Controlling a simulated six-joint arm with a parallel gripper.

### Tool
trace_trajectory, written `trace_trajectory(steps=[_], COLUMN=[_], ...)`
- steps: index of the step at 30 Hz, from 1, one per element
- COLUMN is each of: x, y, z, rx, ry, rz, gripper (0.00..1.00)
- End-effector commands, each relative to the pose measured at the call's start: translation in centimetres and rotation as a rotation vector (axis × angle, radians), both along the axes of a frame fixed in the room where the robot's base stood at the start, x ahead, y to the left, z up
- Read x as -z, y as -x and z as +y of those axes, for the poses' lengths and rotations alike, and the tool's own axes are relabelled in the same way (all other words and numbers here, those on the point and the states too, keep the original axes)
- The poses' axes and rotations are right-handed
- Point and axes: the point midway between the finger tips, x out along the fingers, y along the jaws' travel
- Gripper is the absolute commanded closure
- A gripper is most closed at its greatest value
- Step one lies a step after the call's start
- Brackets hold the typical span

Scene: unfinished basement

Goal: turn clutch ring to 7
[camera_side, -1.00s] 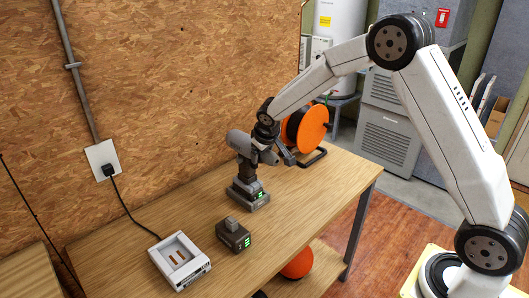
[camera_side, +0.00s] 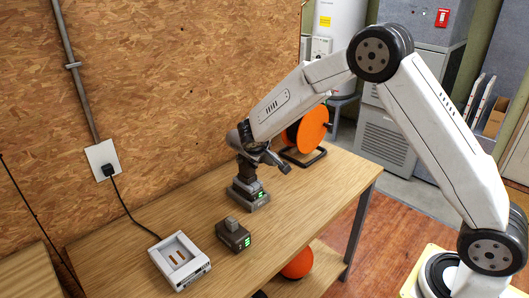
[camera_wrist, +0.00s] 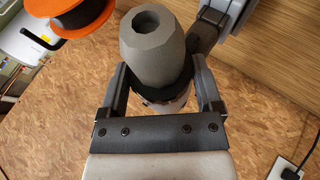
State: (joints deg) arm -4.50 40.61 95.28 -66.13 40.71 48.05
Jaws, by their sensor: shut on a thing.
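A grey cordless drill (camera_side: 248,183) stands upright on its battery on the wooden workbench, with green lights on the battery. In the wrist view its dark grey chuck (camera_wrist: 155,50) points toward the camera. My gripper (camera_side: 262,152) is at the front of the drill. In the wrist view my gripper (camera_wrist: 162,90) has one finger on each side of the drill's nose, shut on the ring behind the chuck. The clutch ring (camera_wrist: 165,94) shows only as a dark band with a paler part below it. Its numbers cannot be read in either view.
A spare battery (camera_side: 233,235) and a white charger (camera_side: 180,262) stand on the workbench (camera_side: 310,200) toward the front left. An orange cable reel (camera_side: 312,128) stands behind the drill to the right. A chipboard wall is close behind.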

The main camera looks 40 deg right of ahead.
Motion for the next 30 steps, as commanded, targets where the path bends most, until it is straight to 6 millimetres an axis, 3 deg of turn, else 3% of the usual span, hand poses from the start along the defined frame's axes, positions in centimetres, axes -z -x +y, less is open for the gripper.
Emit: trace_trajectory(steps=[30], x=[1.2], y=[0.1], z=[0.4], rx=[0.000], ry=[0.894], rz=[0.004], gripper=[0.76])
